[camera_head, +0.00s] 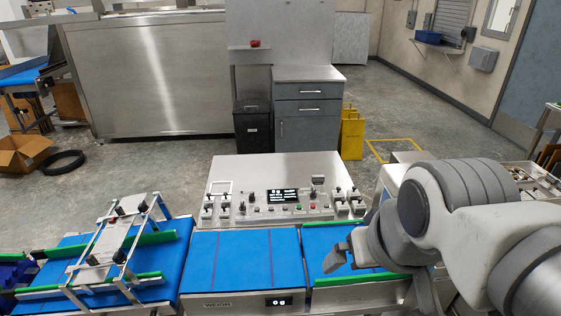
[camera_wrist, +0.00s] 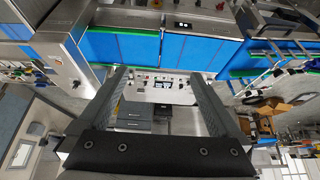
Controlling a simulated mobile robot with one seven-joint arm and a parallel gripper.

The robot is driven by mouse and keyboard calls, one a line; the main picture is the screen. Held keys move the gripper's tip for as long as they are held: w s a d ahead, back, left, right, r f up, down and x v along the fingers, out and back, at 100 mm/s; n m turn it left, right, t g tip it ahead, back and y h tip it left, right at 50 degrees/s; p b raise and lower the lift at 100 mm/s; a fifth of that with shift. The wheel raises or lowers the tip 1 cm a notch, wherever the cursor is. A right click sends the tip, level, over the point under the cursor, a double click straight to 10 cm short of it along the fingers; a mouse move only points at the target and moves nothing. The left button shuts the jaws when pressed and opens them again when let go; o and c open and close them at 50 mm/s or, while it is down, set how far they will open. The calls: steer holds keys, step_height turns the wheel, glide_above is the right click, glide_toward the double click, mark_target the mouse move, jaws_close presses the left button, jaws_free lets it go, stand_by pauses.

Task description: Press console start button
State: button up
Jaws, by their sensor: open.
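The console (camera_head: 232,172) is a grey sloped panel behind the conveyor line in the head view. It carries a dark lit screen (camera_head: 283,196), with a row of small buttons below it. A red button (camera_head: 312,207) and a green one (camera_head: 298,208) seem to be in that row; labels are too small to read. My gripper (camera_head: 343,252) is open and empty over the right blue belt, in front and to the right of the buttons. In the wrist view the picture is upside down, and the console (camera_wrist: 150,97) shows between my spread fingers (camera_wrist: 158,75), apart from them.
A blue weigh belt (camera_head: 230,260) lies in front of the console. A metal frame (camera_head: 110,245) stands over the left belt. Small switch blocks (camera_head: 345,198) sit at the console's right end. A grey cabinet (camera_head: 309,110) and yellow bin (camera_head: 352,135) stand behind.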

jaws_close()
stand_by(1.5)
